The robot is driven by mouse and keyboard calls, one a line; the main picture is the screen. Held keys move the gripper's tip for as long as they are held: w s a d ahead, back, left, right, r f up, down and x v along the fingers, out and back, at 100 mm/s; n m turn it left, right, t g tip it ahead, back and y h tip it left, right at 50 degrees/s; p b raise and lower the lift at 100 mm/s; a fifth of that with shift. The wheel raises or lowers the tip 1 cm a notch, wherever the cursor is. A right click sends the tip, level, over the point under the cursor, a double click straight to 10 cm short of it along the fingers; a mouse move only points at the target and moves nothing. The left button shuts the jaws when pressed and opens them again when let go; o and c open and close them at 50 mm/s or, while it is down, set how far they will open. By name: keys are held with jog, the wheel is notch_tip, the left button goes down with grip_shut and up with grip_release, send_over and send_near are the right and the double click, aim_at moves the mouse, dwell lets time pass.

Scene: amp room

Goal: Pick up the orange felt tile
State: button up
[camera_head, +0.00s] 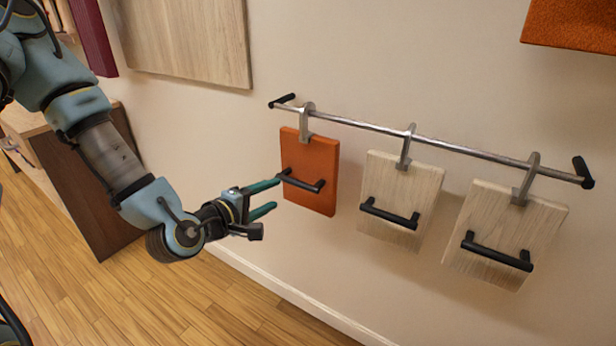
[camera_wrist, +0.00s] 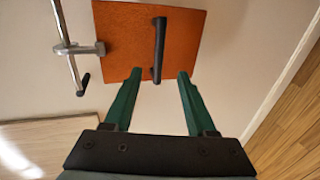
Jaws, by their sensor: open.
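The orange felt tile (camera_head: 309,172) hangs by a metal hook (camera_head: 306,122) from a wall rail and has a black bar handle (camera_head: 303,184) on its face. My gripper (camera_head: 278,197) is at the tile's left side, its two green fingers pointing toward the handle. In the wrist view, the fingers of my gripper (camera_wrist: 157,78) are apart, with the lower end of the handle (camera_wrist: 159,50) between and just beyond their tips. Nothing is held. The tile also shows in the wrist view (camera_wrist: 125,30). Whether a fingertip touches the handle is unclear.
Two pale wood tiles (camera_head: 400,178) (camera_head: 525,215) with black handles hang to the right on the same metal rail (camera_head: 440,146). A brown wooden cabinet (camera_head: 85,195) stands at left. The wood floor (camera_head: 220,310) below the tiles is clear.

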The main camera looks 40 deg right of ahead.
aim_at(296, 185)
jog(key=x, duration=0.5)
jog(key=shift+s+r+p, duration=0.1)
jog(key=shift+r+p, duration=0.05)
jog(key=shift+p, duration=0.2)
jog(key=shift+p+x, duration=0.75)
jog(key=shift+x, duration=2.2)
jog(key=shift+s, duration=0.1)
jog(key=shift+c, duration=0.4)
grip_shut()
